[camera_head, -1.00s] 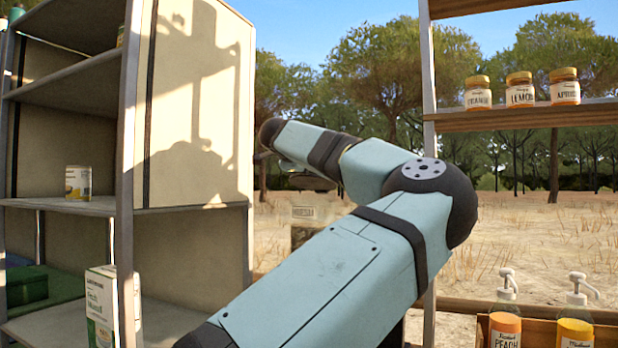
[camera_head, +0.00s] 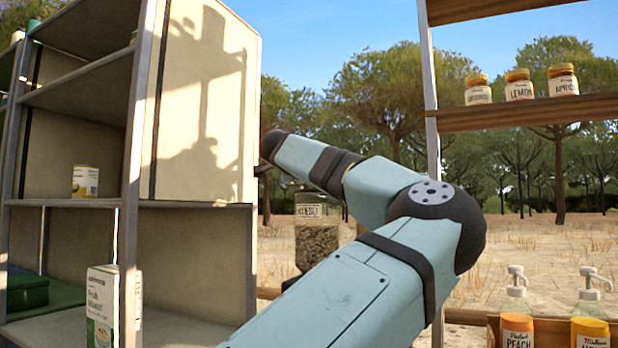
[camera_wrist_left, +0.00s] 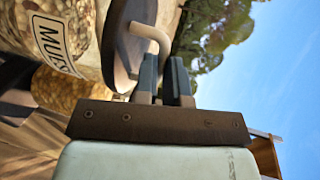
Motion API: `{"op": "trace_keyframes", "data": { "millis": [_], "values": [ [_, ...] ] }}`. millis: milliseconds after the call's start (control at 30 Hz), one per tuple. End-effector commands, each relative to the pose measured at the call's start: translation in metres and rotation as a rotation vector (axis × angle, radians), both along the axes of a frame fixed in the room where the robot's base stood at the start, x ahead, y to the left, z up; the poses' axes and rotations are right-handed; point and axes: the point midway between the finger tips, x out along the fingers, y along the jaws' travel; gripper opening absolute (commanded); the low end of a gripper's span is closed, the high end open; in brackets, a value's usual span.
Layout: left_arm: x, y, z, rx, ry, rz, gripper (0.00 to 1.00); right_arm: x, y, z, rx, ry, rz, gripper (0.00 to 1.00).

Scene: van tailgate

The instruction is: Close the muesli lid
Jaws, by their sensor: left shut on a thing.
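The muesli jar (camera_head: 317,238) is clear glass with a pale label and stands upright behind my left arm. It also shows sideways in the left wrist view (camera_wrist_left: 62,42). Its dark round lid (camera_wrist_left: 122,40) is at the jar's mouth and has a pale bent handle (camera_wrist_left: 150,33). My left gripper (camera_wrist_left: 163,64) is shut on the lid's handle. I cannot tell whether the lid is seated or slightly raised. My left arm hides the gripper and the jar's top in the head view. A dark shape beside the jar may be my right gripper; its jaws cannot be made out.
A shelf unit (camera_head: 140,120) at left holds a can (camera_head: 85,181), a carton (camera_head: 102,305) and a green box (camera_head: 27,290). At right, a shelf (camera_head: 540,114) holds several jars, with pump bottles (camera_head: 517,325) below. Open ground lies behind.

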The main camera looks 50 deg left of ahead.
Motion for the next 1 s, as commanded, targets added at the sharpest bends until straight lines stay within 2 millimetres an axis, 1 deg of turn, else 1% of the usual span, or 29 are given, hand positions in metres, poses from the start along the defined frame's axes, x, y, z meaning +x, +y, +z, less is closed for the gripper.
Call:
{"op": "trace_keyframes", "data": {
  "millis": [33, 233, 267, 300, 533, 633, 767, 1000],
  "values": [
    [0.001, 0.0, -0.01, -0.016, 0.012, -0.003, 0.0, 0.0, 0.0, -0.001, -0.001, -0.001, 0.0, 0.0],
    [0.001, 0.0, -0.012, -0.017, 0.015, -0.002, 0.0, 0.0, 0.0, -0.002, -0.001, -0.001, 0.0, 0.0],
    [0.001, 0.001, -0.012, -0.017, 0.016, -0.002, 0.13, 0.0, 0.0, -0.002, -0.001, -0.001, 0.0, 0.0],
    [0.001, 0.0, -0.012, -0.018, 0.015, -0.003, 0.22, 0.0, 0.0, -0.002, 0.0, -0.001, 0.0, 0.0],
    [0.001, 0.0, -0.01, -0.014, 0.014, -0.003, 0.22, 0.0, 0.0, -0.001, -0.001, -0.002, 0.0, 0.0],
    [-0.004, -0.002, -0.007, -0.012, 0.013, -0.003, 0.22, 0.0, 0.0, 0.0, 0.0, -0.002, 0.0, 0.0],
    [-0.02, -0.011, -0.001, -0.012, 0.009, 0.0, 0.22, 0.001, 0.0, 0.005, 0.004, -0.007, -0.003, 0.0],
    [-0.067, -0.037, 0.016, -0.01, 0.006, 0.001, 0.22, 0.0, -0.001, 0.017, 0.027, -0.037, -0.018, 0.0]
  ]
}}
